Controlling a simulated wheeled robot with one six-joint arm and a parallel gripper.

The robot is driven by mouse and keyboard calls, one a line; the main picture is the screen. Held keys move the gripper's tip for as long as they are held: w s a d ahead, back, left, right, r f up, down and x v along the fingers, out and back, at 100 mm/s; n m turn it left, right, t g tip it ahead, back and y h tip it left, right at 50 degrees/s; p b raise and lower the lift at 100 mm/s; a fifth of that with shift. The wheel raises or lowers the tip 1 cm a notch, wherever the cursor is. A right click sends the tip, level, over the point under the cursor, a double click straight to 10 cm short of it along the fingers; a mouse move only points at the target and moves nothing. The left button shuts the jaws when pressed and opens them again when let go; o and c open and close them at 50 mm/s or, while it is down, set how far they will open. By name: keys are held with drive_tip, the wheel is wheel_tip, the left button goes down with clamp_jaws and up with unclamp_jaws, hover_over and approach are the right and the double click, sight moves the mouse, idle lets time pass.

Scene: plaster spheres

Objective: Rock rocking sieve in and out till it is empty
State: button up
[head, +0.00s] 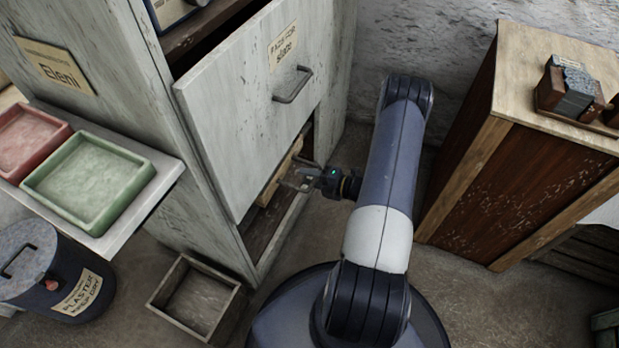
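A pale wooden piece (278,177), possibly part of the rocking sieve, shows in the low opening of the grey cabinet. The cabinet's front panel hides most of it, and I cannot see whether it holds anything. My gripper (303,177) is at the right edge of that opening, close to the wooden piece. Its fingers are small and dark here, so I cannot tell whether they touch the wood or are closed on it.
The cabinet's large front (255,110) with a handle (293,86) stands out above the opening. An empty wooden box (233,306) and a lidded plaster bin (50,268) stand on the floor. A green tray (88,182) sits on a shelf. A brown wooden cabinet (490,165) stands right of my arm.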

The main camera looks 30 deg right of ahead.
clamp_jaws()
idle(0.4)
